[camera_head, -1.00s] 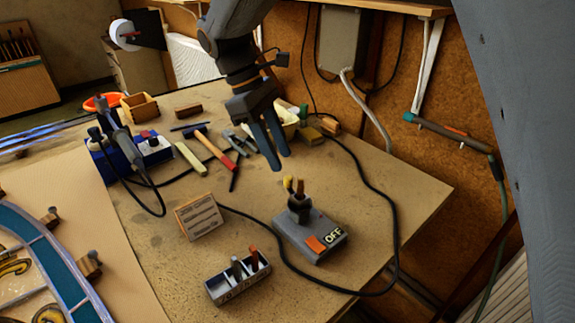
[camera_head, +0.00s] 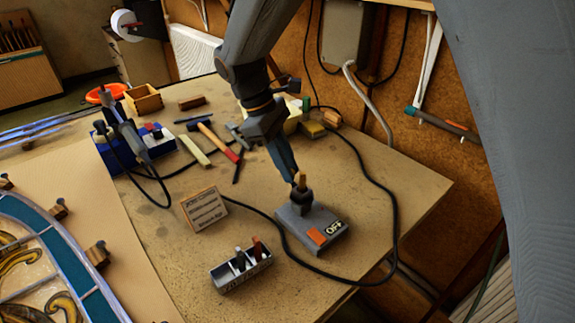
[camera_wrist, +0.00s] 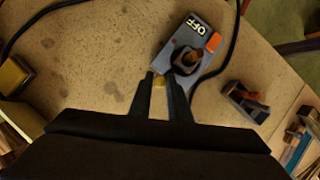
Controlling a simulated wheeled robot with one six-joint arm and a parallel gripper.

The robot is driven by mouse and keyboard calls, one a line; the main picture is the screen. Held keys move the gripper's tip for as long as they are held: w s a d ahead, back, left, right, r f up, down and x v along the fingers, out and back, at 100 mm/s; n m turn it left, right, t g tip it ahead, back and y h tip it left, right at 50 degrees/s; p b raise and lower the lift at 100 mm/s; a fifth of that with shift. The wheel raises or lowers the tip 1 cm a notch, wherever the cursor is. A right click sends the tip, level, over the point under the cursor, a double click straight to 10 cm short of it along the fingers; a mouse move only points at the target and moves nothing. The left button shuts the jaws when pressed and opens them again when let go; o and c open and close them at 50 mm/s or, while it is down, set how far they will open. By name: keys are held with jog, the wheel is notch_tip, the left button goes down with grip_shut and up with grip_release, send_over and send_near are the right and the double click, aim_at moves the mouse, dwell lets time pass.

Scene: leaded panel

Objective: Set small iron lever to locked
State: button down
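A grey box (camera_head: 318,237) with an orange patch and an "OFF" label stands on the bench. It also shows in the wrist view (camera_wrist: 200,70). A dark round socket (camera_head: 301,202) rises from it, with a small brown-yellow lever (camera_head: 300,181) on top. My gripper (camera_head: 295,177) points down at this lever. No "locked" mark is readable.
A small grey holder with several upright pieces (camera_head: 228,279) stands front left of the box. A lettered card (camera_head: 204,210) stands at left. A black cable (camera_head: 396,230) loops around the box. A hammer (camera_head: 220,142) and other tools lie behind. The bench's right side is clear.

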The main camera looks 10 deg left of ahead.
jog(key=shift+d, duration=0.1)
jog(key=shift+w+d+r+m+g+p, duration=0.1)
jog(key=shift+w+d+m+g+p, duration=0.15)
jog(key=shift+m+p, duration=0.25)
jog(key=shift+w+d+r+m+g+p, duration=0.1)
jog(key=shift+w+d+m+g+p, duration=0.15)
jog(key=shift+m, duration=0.45)
jog(key=d+m+g+y+p, duration=0.2)
jog(key=d+m+y+p, duration=0.2)
jog(key=m, duration=0.8)
jog(key=shift+s+d+m+g+p, duration=0.3)
jog(key=shift+d+g+p, duration=0.1)
jog(key=shift+d, duration=0.9)
jog(key=shift+f, duration=0.15)
jog(key=c, duration=1.7)
grip_release()
jog(key=shift+o, duration=0.2)
